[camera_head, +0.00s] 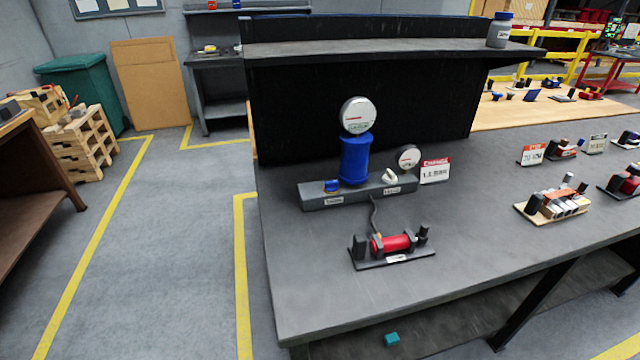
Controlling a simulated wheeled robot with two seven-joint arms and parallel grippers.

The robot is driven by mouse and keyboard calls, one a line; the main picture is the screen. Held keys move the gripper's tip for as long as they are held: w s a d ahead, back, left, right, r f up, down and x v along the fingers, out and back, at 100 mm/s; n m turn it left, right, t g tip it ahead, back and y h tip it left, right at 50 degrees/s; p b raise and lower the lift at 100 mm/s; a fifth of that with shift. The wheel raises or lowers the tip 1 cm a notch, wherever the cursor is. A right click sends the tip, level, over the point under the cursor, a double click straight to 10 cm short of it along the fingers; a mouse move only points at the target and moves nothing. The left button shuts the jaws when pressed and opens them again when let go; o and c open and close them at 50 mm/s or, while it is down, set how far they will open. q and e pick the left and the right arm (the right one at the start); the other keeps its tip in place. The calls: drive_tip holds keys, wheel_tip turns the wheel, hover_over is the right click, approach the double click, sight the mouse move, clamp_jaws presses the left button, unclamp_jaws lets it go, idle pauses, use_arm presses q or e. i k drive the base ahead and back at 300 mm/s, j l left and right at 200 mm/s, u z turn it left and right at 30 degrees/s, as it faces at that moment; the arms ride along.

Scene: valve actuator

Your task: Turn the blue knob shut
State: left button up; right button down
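A small blue knob (332,186) sits on the left end of a grey manifold block (362,193) on the dark workbench. A blue cylinder (355,160) stands upright on the block, with a round white gauge (357,115) on top. A smaller gauge (408,157) and a white lever-like part (390,176) are at the block's right end. A hose runs from the block down to a red cylinder actuator (392,243) on a black base in front. The knob's turn position is too small to read. Neither of my grippers is in view.
The workbench (300,290) has bare room at its front left and front middle. A red-and-white sign (435,170) stands right of the block. A tray with several parts (553,205) lies further right. A raised shelf (390,47) is behind. Open floor lies left.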

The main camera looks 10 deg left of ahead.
sight(331, 185)
drive_tip(key=j+z, duration=0.25)
drive_tip(key=j, duration=0.25)
drive_tip(key=j+z, duration=0.25)
drive_tip(key=j, duration=0.25)
drive_tip(key=k+j+z, duration=0.2)
drive_tip(key=j, duration=0.3)
drive_tip(key=j+z, duration=0.25)
drive_tip(key=j, duration=0.25)
drive_tip(key=i+j+z, duration=0.2)
drive_tip(key=j, duration=0.15)
drive_tip(key=i+j+z, duration=0.2)
drive_tip(key=j, duration=0.15)
drive_tip(key=j+z, duration=0.2)
drive_tip(key=j, duration=0.15)
drive_tip(key=j+z, duration=0.2)
drive_tip(key=j, duration=0.2)
